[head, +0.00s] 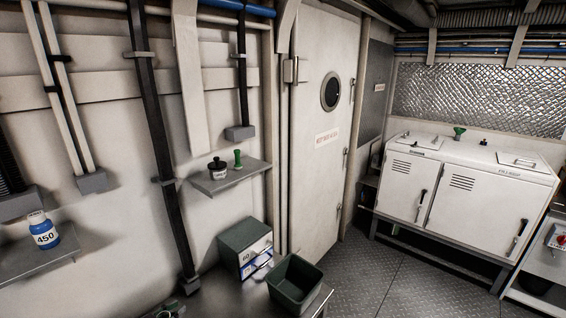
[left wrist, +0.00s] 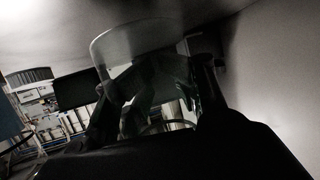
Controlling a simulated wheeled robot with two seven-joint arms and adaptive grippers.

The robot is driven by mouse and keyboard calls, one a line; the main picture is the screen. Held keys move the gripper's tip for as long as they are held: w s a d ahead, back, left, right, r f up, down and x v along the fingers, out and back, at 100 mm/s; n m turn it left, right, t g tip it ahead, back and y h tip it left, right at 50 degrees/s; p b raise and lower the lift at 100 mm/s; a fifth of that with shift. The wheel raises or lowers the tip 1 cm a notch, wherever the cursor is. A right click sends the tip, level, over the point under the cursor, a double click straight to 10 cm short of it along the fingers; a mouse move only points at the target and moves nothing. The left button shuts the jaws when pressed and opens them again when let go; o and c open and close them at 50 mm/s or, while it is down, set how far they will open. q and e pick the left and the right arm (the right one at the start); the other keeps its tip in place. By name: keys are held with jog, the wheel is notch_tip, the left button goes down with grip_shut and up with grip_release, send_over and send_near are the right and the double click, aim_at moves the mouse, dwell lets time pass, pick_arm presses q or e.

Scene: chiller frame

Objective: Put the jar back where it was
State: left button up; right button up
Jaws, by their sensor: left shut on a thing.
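In the left wrist view my left gripper (left wrist: 155,85) is shut on a pale, rounded thing (left wrist: 128,38) that looks like the jar. The view is very dark, so its label and lid cannot be made out. In the head view I cannot make out the left gripper or the held thing clearly. A blue jar with a white cap and a 450 label (head: 44,232) stands upright on the left wall shelf (head: 30,262). A dark lidded pot (head: 217,168) and a green funnel-like piece (head: 238,158) stand on the middle wall shelf (head: 228,182). My right gripper is not in view.
An open dark green bin (head: 294,283) stands on the bench (head: 228,303) beside a grey-green drawer box (head: 243,240). Black and pale pipes run down the wall. A white chiller cabinet (head: 458,190) stands at right, with clear floor (head: 380,270) before it.

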pick_arm(q)
jog(key=d+r+n+t+y+b, duration=0.1)
jog(key=d+r+n+y, duration=0.1)
jog(key=d+r, duration=0.75)
jog(key=d+r+n+y, duration=0.1)
jog(key=d+r+y, duration=0.1)
jog(key=d+r, duration=0.75)
jog(key=s+a+f+n+y+b, duration=0.2)
jog(key=s+f, duration=0.6)
jog(key=s, duration=0.1)
jog(key=shift+a+f, duration=0.3)
jog(key=shift+a, duration=0.1)
jog(key=shift+c, duration=0.2)
